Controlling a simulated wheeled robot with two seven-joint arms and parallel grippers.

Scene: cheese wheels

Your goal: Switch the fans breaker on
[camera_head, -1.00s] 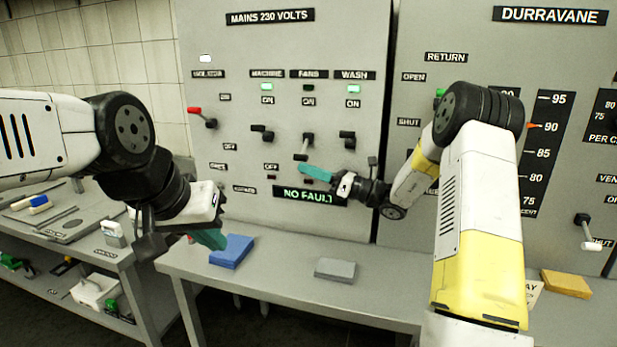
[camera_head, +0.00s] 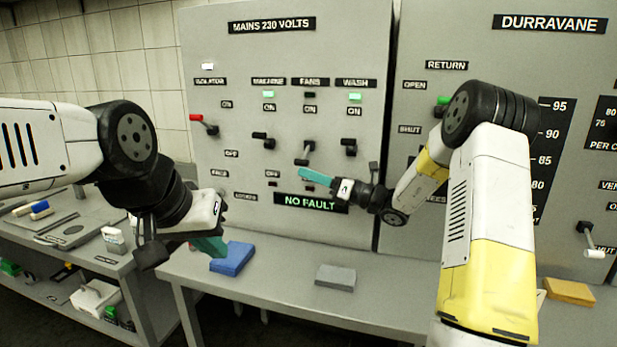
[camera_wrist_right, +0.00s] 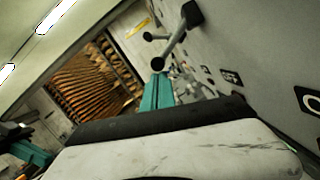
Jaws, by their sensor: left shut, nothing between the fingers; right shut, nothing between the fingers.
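The fans breaker (camera_head: 308,146) is in the middle of the mains panel (camera_head: 225,180), under the FANS label (camera_head: 310,82). Its pale handle slants down, lower than the machine breaker (camera_head: 264,141) and wash breaker (camera_head: 349,147) handles. The fans lamp (camera_head: 310,95) is dark; the machine and wash lamps are green. My right gripper (camera_head: 305,174) is shut and empty, its teal fingertips just below the fans handle; I cannot tell whether they touch. The fingers also show in the right wrist view (camera_wrist_right: 157,93), close to levers. My left gripper (camera_head: 210,246) is shut and empty above the bench.
The red isolator handle (camera_head: 197,118) is at the panel's left. The display (camera_head: 310,202) below the breakers reads NO FAULT. A blue block (camera_head: 232,259) and a grey block (camera_head: 336,278) lie on the bench (camera_head: 270,290). The Durravane panel (camera_head: 450,40) stands at right.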

